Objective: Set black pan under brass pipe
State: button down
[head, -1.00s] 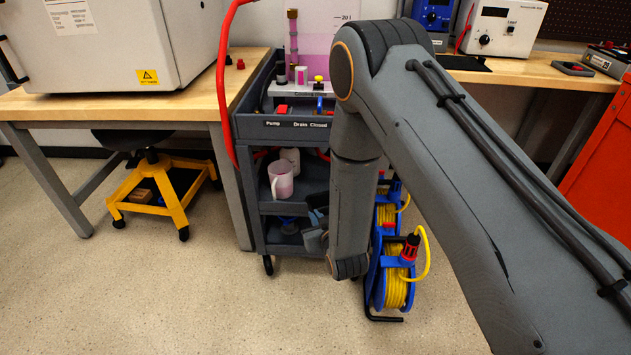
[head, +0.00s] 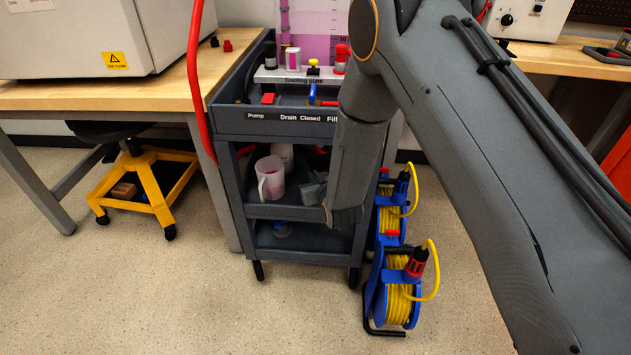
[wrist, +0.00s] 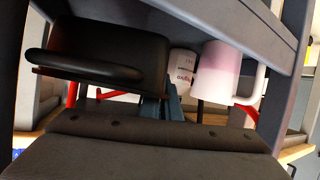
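The black pan (wrist: 105,52) is at the left of the wrist view, close to my gripper, its dark looped handle towards the camera. In the head view I cannot make it out; my arm covers that side of the cart. My gripper (head: 312,190) is at the cart's middle shelf, right of a pinkish mug. In the wrist view the blue-grey fingers of my gripper (wrist: 162,106) are by the pan's right end; whether they touch or straddle its wall is unclear. I cannot make out the brass pipe in the current views.
The pink-white mug (head: 270,178) stands on the middle shelf, with another cup (head: 284,153) behind. The grey cart (head: 230,125) has posts and shelf edges around my gripper. Yellow cable reels (head: 397,290) stand right of it. Floor in front is clear.

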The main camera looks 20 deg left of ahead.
jog(key=f+b, duration=0.1)
jog(key=f, duration=0.1)
jog(key=w+f+b, duration=0.1)
jog(key=shift+a+b, duration=0.3)
jog(key=shift+b, duration=0.05)
jog(key=shift+a+f, duration=0.15)
jog(key=shift+f, duration=0.1)
jog(key=shift+s, duration=0.15)
jog(key=shift+f+b, duration=0.3)
jog(key=shift+f, duration=0.3)
jog(key=c, duration=2)
grip_release()
jog(key=shift+r, duration=0.1)
